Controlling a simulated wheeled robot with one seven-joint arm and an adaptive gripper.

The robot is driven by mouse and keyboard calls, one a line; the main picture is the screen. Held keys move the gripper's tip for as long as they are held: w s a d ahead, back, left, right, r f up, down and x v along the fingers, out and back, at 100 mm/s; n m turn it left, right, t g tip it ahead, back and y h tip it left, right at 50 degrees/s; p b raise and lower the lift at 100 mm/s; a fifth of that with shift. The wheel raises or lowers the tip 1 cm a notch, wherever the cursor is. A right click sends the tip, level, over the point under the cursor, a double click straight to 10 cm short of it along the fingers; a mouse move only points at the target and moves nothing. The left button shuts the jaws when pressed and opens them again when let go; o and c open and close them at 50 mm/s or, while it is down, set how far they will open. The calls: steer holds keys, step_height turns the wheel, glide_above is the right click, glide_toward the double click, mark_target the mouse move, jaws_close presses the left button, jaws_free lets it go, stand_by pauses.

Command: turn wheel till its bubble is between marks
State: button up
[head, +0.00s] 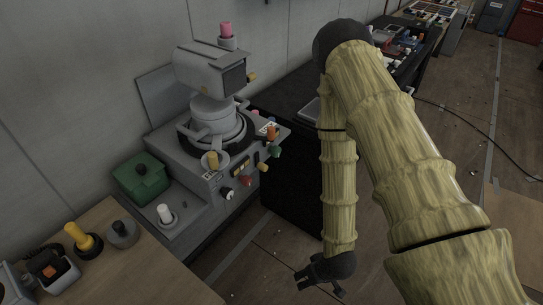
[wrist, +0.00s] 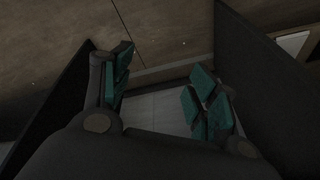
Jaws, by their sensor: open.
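A grey instrument (head: 215,130) with a boxy hooded top stands against the wall at the left in the head view. Its front panel carries several small knobs, among them a red knob (head: 246,181), a green knob (head: 276,152) and an orange knob (head: 271,132). I cannot tell which part is the wheel, and no bubble or marks can be made out. My gripper (head: 320,279) hangs low over the floor, right of the instrument and apart from it. In the wrist view my gripper (wrist: 163,85) is open, with nothing between its green-padded fingers.
A green box (head: 141,178) and a white-topped knob (head: 165,214) are left of the instrument's panel. A wooden table (head: 150,270) at the front left bears a yellow-handled item (head: 78,235). A dark bench (head: 285,85) runs behind. Floor right of my arm looks mostly open, with a cable across it.

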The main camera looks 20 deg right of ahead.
steer(key=w+d+n+t+y+b, duration=0.15)
steer(key=w+t+b, duration=0.25)
steer(key=w, duration=0.7)
steer(key=n+t+y+b, duration=0.7)
steer(key=n+y+b, duration=0.1)
steer(key=b, duration=0.3)
glide_toward(279, 152)
steer(key=shift+m, duration=0.25)
steer(key=x, duration=0.8)
steer(key=shift+w+a, duration=0.25)
steer(key=shift+a, duration=0.1)
steer(key=c, duration=1)
